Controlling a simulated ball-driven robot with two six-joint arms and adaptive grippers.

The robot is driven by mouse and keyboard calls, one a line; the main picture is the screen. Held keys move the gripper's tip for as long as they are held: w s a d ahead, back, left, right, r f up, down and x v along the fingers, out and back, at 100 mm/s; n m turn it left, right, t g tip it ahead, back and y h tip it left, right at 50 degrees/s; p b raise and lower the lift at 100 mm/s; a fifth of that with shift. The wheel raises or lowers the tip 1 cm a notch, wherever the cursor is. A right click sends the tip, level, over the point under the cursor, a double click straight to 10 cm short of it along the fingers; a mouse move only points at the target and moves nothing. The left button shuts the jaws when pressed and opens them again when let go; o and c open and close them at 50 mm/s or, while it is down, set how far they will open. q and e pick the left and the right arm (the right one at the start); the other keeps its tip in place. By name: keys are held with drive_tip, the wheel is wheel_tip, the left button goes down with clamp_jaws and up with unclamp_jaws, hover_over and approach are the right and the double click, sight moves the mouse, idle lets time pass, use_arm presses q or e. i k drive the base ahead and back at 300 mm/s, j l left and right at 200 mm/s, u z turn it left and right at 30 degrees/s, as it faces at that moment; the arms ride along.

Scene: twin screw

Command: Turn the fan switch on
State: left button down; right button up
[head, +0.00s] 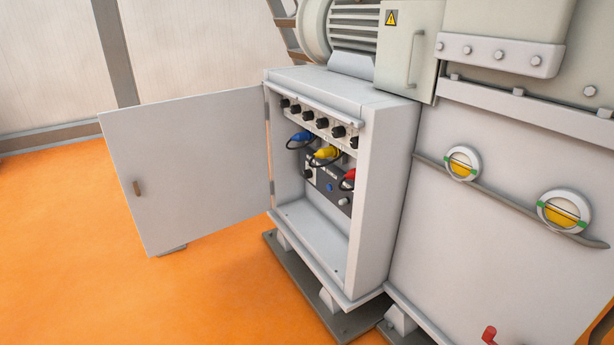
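A grey control cabinet (385,180) stands in the middle of the head view with its door (190,165) swung open to the left. Inside, near the top, is a light panel with a row of several black rotary knobs (322,123). Below it hang a blue plug (300,136), a yellow plug (327,153) and a red plug (349,174) on black cables. A dark lower panel (322,181) carries a blue button (330,187) and dark knobs. Labels are too small to read, so I cannot tell which control is the fan switch. Neither gripper is in view.
A large grey machine housing (470,210) with two round gauges (463,163) and a rail stands right of the cabinet. A ribbed motor (352,25) sits above. The open door borders the cabinet's left side. Orange floor (80,260) is clear at the left.

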sight(307, 174)
drive_tip(key=i+j, duration=0.4)
drive_tip(key=i+j+u, duration=0.15)
drive_tip(key=i+j, duration=0.2)
drive_tip(key=i, duration=0.25)
